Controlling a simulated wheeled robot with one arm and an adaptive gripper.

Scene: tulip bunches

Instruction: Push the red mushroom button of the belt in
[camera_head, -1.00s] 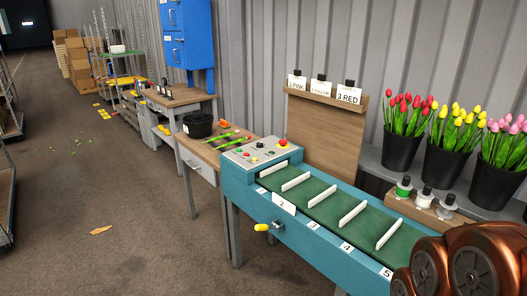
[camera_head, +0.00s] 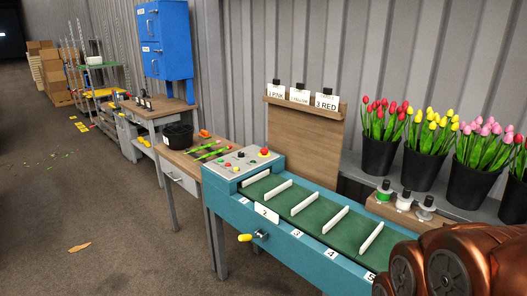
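The red mushroom button (camera_head: 264,152) sits at the right end of the grey control panel (camera_head: 238,165), at the far end of the teal belt machine (camera_head: 285,232). It looks raised, but is too small to tell for sure. The green belt (camera_head: 312,214) has several white dividers and numbered tags along its side. My copper-coloured arm shows at the bottom right, beside the near end of the belt and well away from the button. My gripper is not in view.
Black buckets of red (camera_head: 380,154), yellow (camera_head: 426,163) and pink tulips (camera_head: 470,183) stand on a shelf at the right. A board with cards (camera_head: 303,145) rises behind the belt. A side table (camera_head: 180,160) holds a black pot (camera_head: 178,135). The floor at left is open.

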